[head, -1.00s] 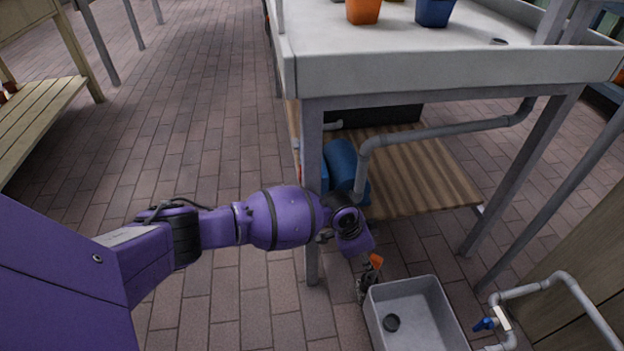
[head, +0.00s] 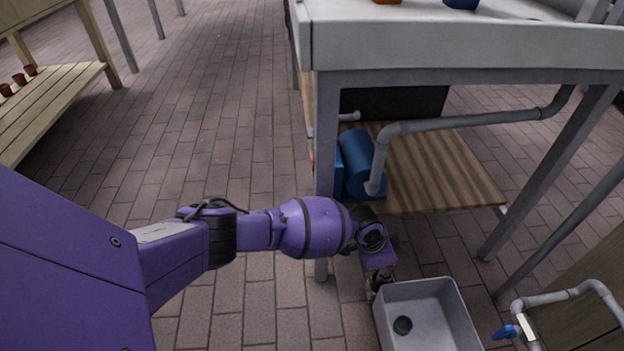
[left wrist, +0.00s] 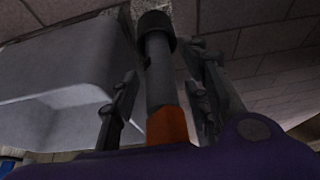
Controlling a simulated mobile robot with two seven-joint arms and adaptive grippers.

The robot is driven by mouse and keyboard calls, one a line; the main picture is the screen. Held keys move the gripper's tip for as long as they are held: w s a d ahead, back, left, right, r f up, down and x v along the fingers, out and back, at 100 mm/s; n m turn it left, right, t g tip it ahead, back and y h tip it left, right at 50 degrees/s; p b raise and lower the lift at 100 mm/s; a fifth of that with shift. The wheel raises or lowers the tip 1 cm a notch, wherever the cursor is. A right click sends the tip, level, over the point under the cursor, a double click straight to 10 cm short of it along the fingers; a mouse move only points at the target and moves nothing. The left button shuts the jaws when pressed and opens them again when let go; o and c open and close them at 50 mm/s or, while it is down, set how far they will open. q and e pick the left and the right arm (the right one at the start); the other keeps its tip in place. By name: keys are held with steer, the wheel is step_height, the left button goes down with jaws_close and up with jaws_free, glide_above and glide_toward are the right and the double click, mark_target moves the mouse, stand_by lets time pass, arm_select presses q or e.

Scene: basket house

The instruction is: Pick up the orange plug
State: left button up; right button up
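The orange plug (left wrist: 166,126) fills the middle of the left wrist view. It has an orange block near my palm, a grey shaft and a black end pointing away. My left gripper (left wrist: 164,75) has one finger on each side of the plug. Dark gaps show between fingers and shaft, so it looks open around the plug. My right gripper is not in view.
The grey basin (head: 463,312) stands on the brick floor just right of my gripper. A table leg (head: 326,150) rises close behind my arm. A grey pipe (head: 460,128) and blue cylinder (head: 363,165) are under the table.

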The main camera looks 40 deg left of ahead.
arm_select(q)
jaws_close()
steer(key=shift+r, duration=0.1)
